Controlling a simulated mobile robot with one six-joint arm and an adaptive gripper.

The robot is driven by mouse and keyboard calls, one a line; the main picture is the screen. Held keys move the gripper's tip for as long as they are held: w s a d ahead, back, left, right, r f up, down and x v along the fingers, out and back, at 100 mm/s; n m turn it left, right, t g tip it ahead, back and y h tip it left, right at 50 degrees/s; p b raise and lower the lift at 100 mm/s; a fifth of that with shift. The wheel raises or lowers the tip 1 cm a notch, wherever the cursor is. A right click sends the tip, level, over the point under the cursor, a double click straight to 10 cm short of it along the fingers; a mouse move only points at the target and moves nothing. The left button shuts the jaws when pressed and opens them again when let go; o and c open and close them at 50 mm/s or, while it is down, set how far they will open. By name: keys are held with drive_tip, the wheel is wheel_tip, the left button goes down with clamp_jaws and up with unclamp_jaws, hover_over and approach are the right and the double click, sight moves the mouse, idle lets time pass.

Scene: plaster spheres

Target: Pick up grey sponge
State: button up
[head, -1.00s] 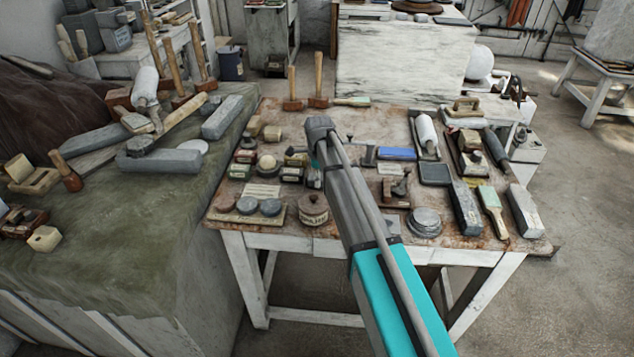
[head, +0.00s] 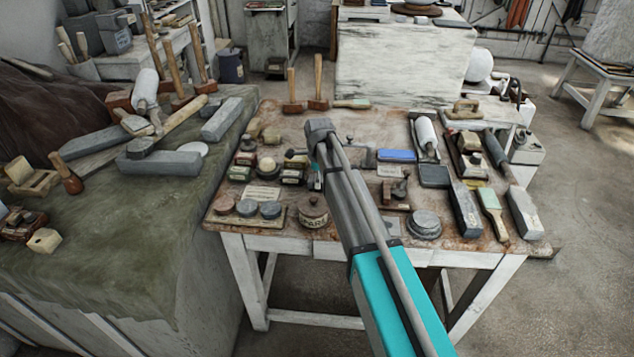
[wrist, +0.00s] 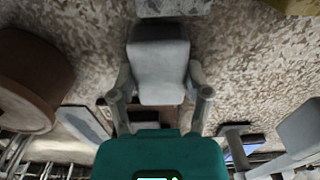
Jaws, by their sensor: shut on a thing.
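A grey block, which looks like the grey sponge (wrist: 160,62), sits between the two fingers of my gripper (wrist: 160,82) in the wrist view. The fingers press on its left and right sides, so my gripper is shut on it. Its far end is close to another grey surface at the top edge of that view. I cannot tell whether the sponge still touches the table. In the head view, my arm covers the sponge and most of my gripper; only a small teal and dark part shows beside the arm over the table.
The worn table (head: 290,125) is crowded. A lidded jar (head: 313,212), a blue block (head: 397,155) and a round grey tin (head: 424,223) stand near my arm. Mallets (head: 318,85) stand at the back edge. A green-covered bench (head: 110,245) is at left.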

drive_tip(key=shift+r, duration=0.2)
wheel_tip(320, 180, up, 2)
drive_tip(key=p, duration=0.2)
drive_tip(key=shift+r+p, duration=0.1)
drive_tip(key=shift+p, duration=0.25)
drive_tip(key=s+d+r+p, duration=0.1)
drive_tip(key=s+r+p, duration=0.2)
drive_tip(key=s, duration=0.1)
drive_tip(key=s+d+r+p, duration=0.1)
drive_tip(key=s+r+p, duration=0.2)
drive_tip(key=s, duration=0.1)
drive_tip(key=s+d+r+p, duration=0.1)
drive_tip(key=s+r+p, duration=0.3)
drive_tip(key=shift+s, duration=0.35)
drive_tip(key=shift+s+d+r, duration=0.1)
drive_tip(key=shift+s+r, duration=0.1)
drive_tip(key=shift+s, duration=0.3)
drive_tip(key=shift+o, duration=1.2)
drive_tip(key=c, duration=0.5)
